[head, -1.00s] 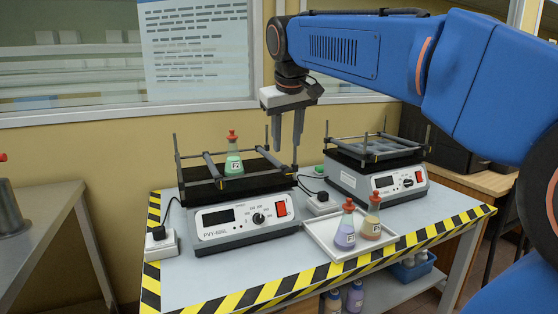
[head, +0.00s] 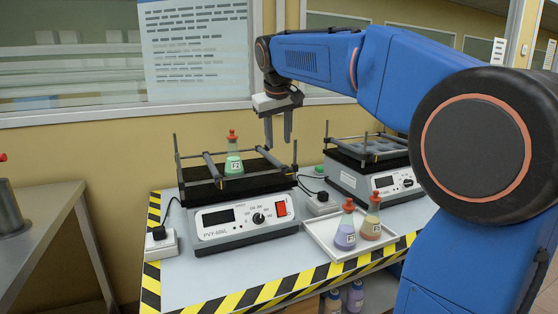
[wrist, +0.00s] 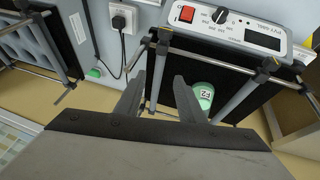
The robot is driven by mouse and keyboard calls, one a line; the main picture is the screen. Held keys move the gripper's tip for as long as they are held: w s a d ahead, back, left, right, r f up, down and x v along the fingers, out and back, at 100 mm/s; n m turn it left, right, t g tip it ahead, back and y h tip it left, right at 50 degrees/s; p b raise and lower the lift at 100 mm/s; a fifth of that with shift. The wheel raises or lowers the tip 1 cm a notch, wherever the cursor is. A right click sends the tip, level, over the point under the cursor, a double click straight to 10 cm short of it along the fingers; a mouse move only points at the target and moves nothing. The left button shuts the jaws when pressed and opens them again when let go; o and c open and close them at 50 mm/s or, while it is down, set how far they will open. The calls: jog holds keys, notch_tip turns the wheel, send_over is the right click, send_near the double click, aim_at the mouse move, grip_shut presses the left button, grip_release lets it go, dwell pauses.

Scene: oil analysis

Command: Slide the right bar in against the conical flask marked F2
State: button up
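The conical flask marked F2 (head: 234,165), green with a red stopper, stands upright on the black platform of the left shaker. The right bar (head: 273,160) is a grey bar running front to back, to the right of the flask with a gap between. The left bar (head: 212,168) lies close to the flask's left side. My gripper (head: 278,143) is open and empty, pointing down above the right bar. In the wrist view the right bar (wrist: 158,70) shows between the two spread fingers (wrist: 158,98), and the flask (wrist: 204,94) is partly hidden beyond one finger.
Corner posts (head: 295,153) and rails frame the platform. A second shaker (head: 375,170) stands to the right. A white tray (head: 322,242) in front of it holds a purple flask (head: 345,228) and an orange flask (head: 371,218).

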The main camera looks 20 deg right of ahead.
aim_at(279, 163)
jog(key=x, duration=0.9)
jog(key=shift+f, duration=0.15)
jog(key=shift+c, duration=0.6)
